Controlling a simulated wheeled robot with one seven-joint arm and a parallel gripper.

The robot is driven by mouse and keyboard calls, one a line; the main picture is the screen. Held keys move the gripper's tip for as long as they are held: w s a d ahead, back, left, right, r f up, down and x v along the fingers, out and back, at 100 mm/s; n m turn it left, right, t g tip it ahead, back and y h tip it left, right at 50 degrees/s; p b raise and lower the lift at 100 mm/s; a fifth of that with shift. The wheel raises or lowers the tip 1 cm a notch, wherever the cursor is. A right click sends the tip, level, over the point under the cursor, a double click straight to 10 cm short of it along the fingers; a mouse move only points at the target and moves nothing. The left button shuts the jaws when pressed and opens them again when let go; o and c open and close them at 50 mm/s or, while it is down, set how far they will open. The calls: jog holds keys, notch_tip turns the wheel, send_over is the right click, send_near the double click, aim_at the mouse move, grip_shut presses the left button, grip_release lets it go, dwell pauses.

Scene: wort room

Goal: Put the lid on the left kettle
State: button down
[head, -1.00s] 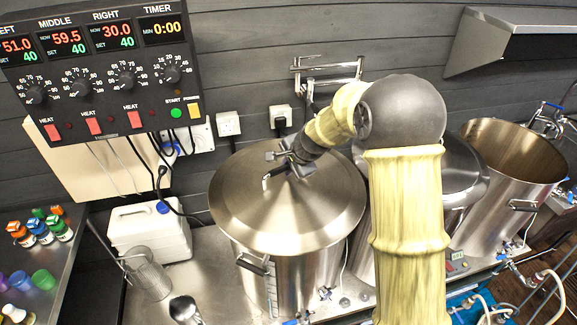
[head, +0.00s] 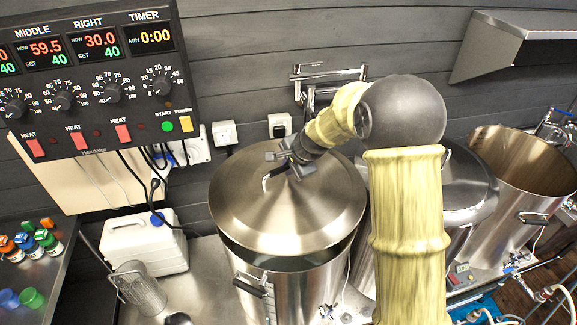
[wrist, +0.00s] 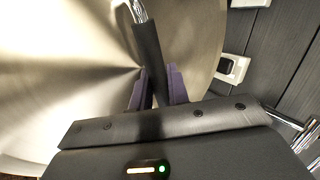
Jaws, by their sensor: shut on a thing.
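The round steel lid (head: 300,212) is over the left kettle (head: 312,290) in the head view. A dark gap shows between the lid's front edge and the kettle's front rim, so the lid sits raised or set back; I cannot tell which. My gripper (head: 284,160) is shut on the lid's handle near its centre. In the wrist view, my gripper's purple-grey fingers (wrist: 158,88) close around the dark handle grip (wrist: 147,55), with the lid (wrist: 60,60) filling the left side. The kettle's back rim is hidden by the lid.
The middle kettle (head: 462,190), with a shiny cover, stands close on the right, partly behind my arm. The right kettle (head: 520,165) is open. A wall tap (head: 330,75) is behind the lid. A control panel (head: 95,80), white canister (head: 145,242) and mesh basket (head: 140,285) are left.

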jog(key=shift+f+b, duration=3.55)
jog(key=shift+f, duration=0.5)
jog(key=c, duration=1.3)
grip_release()
jog(key=shift+s, duration=0.1)
jog(key=shift+f, duration=0.15)
jog(key=b+v, duration=0.2)
jog(key=v, duration=1.5)
jog(key=shift+r+b, duration=0.3)
jog(key=shift+r, duration=0.05)
jog(key=s+d+f+n, duration=0.1)
jog(key=s+d+f, duration=0.1)
jog(key=s+d+f+n+g+h, duration=0.1)
jog(key=s+d+f+n, duration=0.1)
jog(key=s+f, duration=0.1)
jog(key=s+d+f+n+h, duration=0.1)
jog(key=s+d+f, duration=0.1)
jog(key=s+f, duration=0.1)
jog(key=shift+d+n, duration=0.3)
jog(key=s+d+f+n, duration=0.1)
jog(key=s+f+n, duration=0.1)
jog(key=s, duration=0.2)
jog(key=s+d+f+n+g+h, duration=0.1)
jog(key=s+d+f+n, duration=0.1)
jog(key=s, duration=0.2)
jog(key=s+d+f+n+g+h, duration=0.1)
jog(key=s+d+f+n, duration=0.1)
jog(key=s+f, duration=0.1)
jog(key=shift+s+d, duration=0.15)
jog(key=shift+s, duration=0.25)
